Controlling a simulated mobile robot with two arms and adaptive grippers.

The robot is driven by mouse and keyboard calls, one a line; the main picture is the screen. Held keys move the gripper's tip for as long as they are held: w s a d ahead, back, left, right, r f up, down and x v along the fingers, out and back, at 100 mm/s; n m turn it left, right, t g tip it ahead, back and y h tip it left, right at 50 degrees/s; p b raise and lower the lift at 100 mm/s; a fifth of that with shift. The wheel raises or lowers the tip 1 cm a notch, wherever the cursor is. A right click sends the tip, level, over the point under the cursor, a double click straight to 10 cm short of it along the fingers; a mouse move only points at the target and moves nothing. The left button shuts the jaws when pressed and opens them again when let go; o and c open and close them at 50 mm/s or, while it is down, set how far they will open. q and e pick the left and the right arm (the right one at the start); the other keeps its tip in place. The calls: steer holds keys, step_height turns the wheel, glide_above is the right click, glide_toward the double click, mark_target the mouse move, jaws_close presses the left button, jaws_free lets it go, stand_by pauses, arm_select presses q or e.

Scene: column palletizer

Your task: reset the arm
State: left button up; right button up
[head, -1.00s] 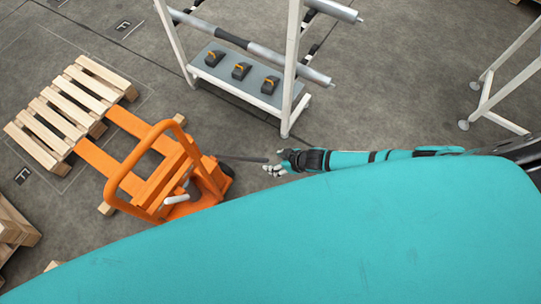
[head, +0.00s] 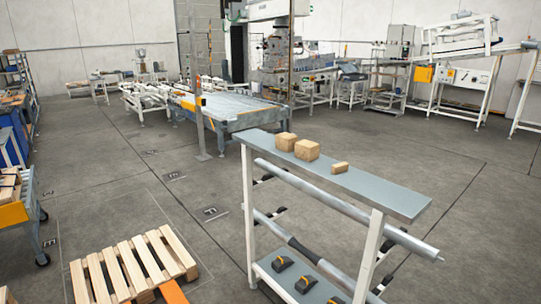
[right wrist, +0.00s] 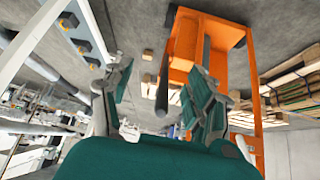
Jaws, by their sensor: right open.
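My right gripper (right wrist: 158,98) shows in the right wrist view, its teal-padded fingers spread apart. A dark rod (right wrist: 162,88) shows between the fingers in the picture, in line with the orange pallet truck (right wrist: 198,62) beyond; I cannot tell how close it is, but the fingers are not closed on it. Neither gripper and neither arm shows in the head view. My left gripper is in no current view.
A narrow grey shelf rack (head: 385,190) with small cardboard boxes (head: 307,150) stands ahead. A conveyor (head: 235,108) stands farther back. Open floor (head: 110,200) lies between.

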steer(key=s+d+f+m+g+h+b, duration=0.1)
steer(key=s+d+f+b, duration=0.15)
steer(key=s+f, duration=0.55)
steer(key=s+d+f+m+g+h+b, duration=0.1)
steer(key=s+d+f+b, duration=0.15)
steer(key=s+f, duration=0.45)
arm_select(q)
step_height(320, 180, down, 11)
steer(key=b, duration=0.4)
arm_select(e)
steer(key=s+f+m+g, duration=0.1)
steer(key=s+f, duration=0.4)
steer(key=s, duration=0.3)
steer(key=s+f+m+g+h, duration=0.1)
steer(key=s+f+g, duration=0.1)
steer(key=s+f, duration=0.3)
steer(key=s, duration=0.4)
steer(key=shift+s+a+f, duration=0.2)
steer(key=shift+s+f, duration=0.05)
steer(key=shift+f, duration=0.15)
